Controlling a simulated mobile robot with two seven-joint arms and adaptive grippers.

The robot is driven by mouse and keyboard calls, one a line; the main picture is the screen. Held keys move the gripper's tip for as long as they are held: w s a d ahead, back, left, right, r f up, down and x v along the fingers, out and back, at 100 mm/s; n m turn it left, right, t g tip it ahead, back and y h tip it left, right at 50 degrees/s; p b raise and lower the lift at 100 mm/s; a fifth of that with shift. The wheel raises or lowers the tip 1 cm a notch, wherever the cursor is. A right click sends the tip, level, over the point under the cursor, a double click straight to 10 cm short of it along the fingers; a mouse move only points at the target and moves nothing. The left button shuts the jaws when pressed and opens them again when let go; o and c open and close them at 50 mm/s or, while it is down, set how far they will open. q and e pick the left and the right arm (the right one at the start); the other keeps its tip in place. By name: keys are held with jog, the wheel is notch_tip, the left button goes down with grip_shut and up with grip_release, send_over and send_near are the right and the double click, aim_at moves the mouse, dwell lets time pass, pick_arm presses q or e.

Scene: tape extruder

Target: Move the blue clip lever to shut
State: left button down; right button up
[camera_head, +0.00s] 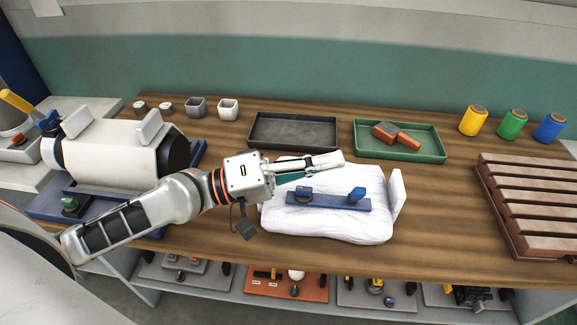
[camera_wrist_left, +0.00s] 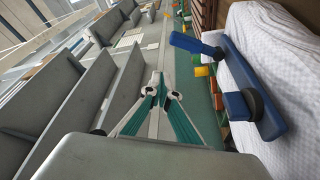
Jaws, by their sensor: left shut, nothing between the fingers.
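The blue clip (camera_head: 328,203) is a long flat bar lying across a white cloth-like bag (camera_head: 325,230) on the wooden table. Its blue lever (camera_head: 357,194) is at the bar's right end and stands up from the bar. My left gripper (camera_head: 338,160) is above the bag's far side, shut and empty, apart from the lever. Its fingers (camera_wrist_left: 162,94) also show in the left wrist view.
Behind the bag are a dark tray (camera_head: 292,146) and a green tray (camera_head: 430,154) holding reddish blocks. A slatted brown rack (camera_head: 530,200) stands right, a machine with a cream roll (camera_head: 120,152) left. Table right of the bag is free.

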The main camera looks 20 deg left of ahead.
pick_arm(q)
jog(key=shift+s+a+f+b, duration=0.45)
jog(key=shift+s+a+f, duration=0.1)
jog(key=shift+f, duration=0.1)
jog(key=shift+s+a+f+b, duration=0.1)
jog(key=shift+s+a+b, duration=0.05)
jog(key=shift+a+b, duration=0.3)
jog(key=shift+s+a+f+b, duration=0.1)
jog(key=shift+s+a+b, duration=0.05)
jog(key=shift+a+b, duration=0.25)
jog(key=shift+s+a+b, duration=0.45)
jog(key=shift+s+b, duration=0.05)
jog(key=shift+b, duration=0.25)
jog(key=shift+s+a+r+p, duration=0.2)
jog(key=shift+s+a+p, duration=0.2)
jog(key=shift+a, duration=0.15)
jog(key=shift+s+a+r+p, duration=0.15)
jog(key=shift+s+a+p, duration=0.2)
jog(key=shift+a, duration=0.2)
pick_arm(e)
jog(key=shift+w+a+r, duration=0.25)
jog(key=shift+w+r, duration=0.3)
jog(key=shift+w, duration=0.25)
jog(key=shift+s+f, duration=0.15)
jog(key=shift+f, duration=0.1)
jog(key=shift+r, duration=0.1)
